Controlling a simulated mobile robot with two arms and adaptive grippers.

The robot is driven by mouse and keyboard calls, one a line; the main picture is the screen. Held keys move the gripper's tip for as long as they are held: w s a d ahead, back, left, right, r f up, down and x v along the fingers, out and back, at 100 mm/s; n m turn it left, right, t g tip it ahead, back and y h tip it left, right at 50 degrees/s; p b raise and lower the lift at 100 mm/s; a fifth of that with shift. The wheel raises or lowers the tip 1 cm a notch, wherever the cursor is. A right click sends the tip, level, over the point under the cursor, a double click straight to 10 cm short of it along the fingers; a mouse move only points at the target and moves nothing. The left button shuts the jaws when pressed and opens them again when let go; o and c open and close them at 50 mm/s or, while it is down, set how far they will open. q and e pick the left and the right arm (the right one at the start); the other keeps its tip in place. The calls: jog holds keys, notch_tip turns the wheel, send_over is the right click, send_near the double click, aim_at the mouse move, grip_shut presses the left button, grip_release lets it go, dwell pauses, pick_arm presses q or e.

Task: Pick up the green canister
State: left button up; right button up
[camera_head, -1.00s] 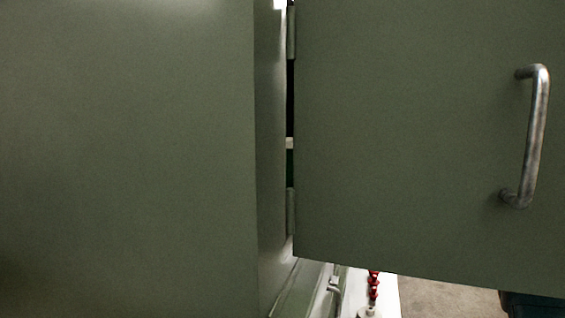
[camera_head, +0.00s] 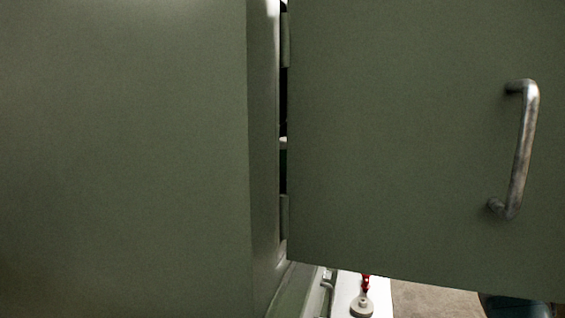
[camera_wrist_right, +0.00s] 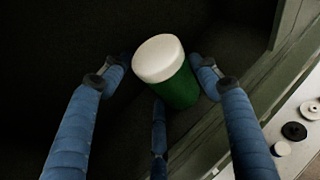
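The green canister (camera_wrist_right: 179,88) with its white lid (camera_wrist_right: 158,58) shows in the right wrist view, in a dark space. My right gripper (camera_wrist_right: 160,70) has its blue fingers spread, with the canister between the tips on either side. A third finger shows below the canister. The side fingertips are close to it, and I cannot tell whether they touch it. In the head view the canister and both grippers are not visible; the cabinet and its open door fill most of that view.
The open cabinet door (camera_head: 400,140) with a metal handle (camera_head: 523,150) fills the right of the head view. The cabinet side (camera_head: 120,160) fills the left. A white surface with a red part (camera_head: 366,283) shows below. Round black and white parts (camera_wrist_right: 293,131) lie right in the wrist view.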

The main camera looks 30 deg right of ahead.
jog(key=c, duration=0.6)
jog(key=shift+d, duration=0.1)
jog(key=shift+r, duration=0.1)
